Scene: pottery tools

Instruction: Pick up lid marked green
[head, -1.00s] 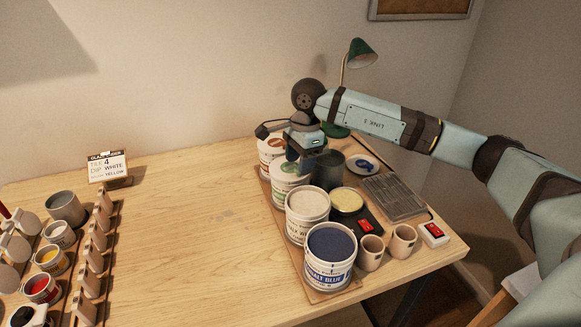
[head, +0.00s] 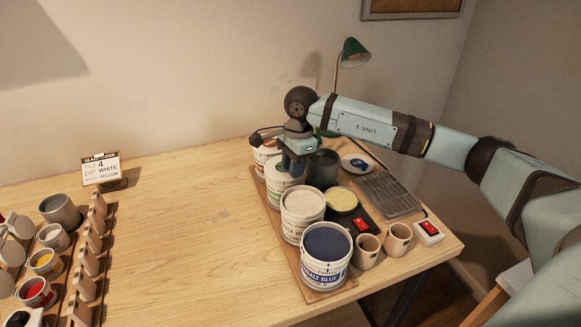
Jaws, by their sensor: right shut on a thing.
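The green-marked tub (head: 279,188) stands in the row of white tubs on the right part of the table, second from the back. Its pale top (head: 274,172) is partly covered by my gripper, so the lid's green mark cannot be made out. My right gripper (head: 293,173) points down at the right part of this tub's top. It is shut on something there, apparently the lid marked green. No clear gap shows between the lid and the tub. My left gripper is not in view.
An orange-marked tub (head: 262,156) stands behind, and white (head: 301,204) and cobalt blue (head: 326,243) tubs in front. A dark grey pot (head: 323,170) is close on the gripper's right. A green lamp (head: 354,51) stands behind. The table's middle (head: 190,240) is clear.

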